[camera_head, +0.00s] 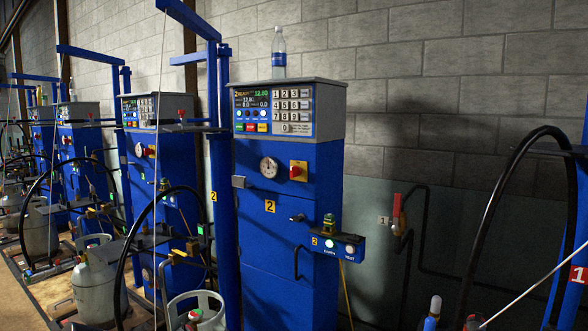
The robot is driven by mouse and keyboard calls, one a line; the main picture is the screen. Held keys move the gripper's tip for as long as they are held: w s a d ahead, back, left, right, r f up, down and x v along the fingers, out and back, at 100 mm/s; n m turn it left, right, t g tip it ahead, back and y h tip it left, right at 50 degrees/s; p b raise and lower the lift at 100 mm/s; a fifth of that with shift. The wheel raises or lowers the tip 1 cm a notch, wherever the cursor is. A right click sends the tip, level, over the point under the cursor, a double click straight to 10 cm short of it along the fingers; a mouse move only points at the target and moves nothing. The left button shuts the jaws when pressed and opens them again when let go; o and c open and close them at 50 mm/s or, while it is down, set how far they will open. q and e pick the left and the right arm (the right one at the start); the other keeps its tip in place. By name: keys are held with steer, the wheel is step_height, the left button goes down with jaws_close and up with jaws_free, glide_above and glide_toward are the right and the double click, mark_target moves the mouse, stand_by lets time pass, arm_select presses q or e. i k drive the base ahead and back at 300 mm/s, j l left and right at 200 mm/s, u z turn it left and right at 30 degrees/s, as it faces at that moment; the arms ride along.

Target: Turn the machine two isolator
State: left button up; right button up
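The machine two cabinet (272,235) is a tall blue box in the middle of the view, marked with yellow "2" labels. Its isolator (298,171) is a red rotary knob on a yellow plate, on the upper right of the cabinet front, right of a round dial gauge (268,167). The knob is small in the view, and I cannot tell its exact setting. Neither of my grippers shows in this view.
Machine two's keypad and lit display panel (272,109) sit above the isolator, with a water bottle (279,53) on top. A side bracket (338,246) carries two buttons. Similar blue machines recede left. A black hose (480,215) arches at right. Gas cylinders (97,289) stand at lower left.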

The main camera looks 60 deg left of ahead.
mark_target(295, 170)
steer(key=j+z, duration=0.1)
steer(key=j, duration=1.75)
steer(key=k, duration=0.1)
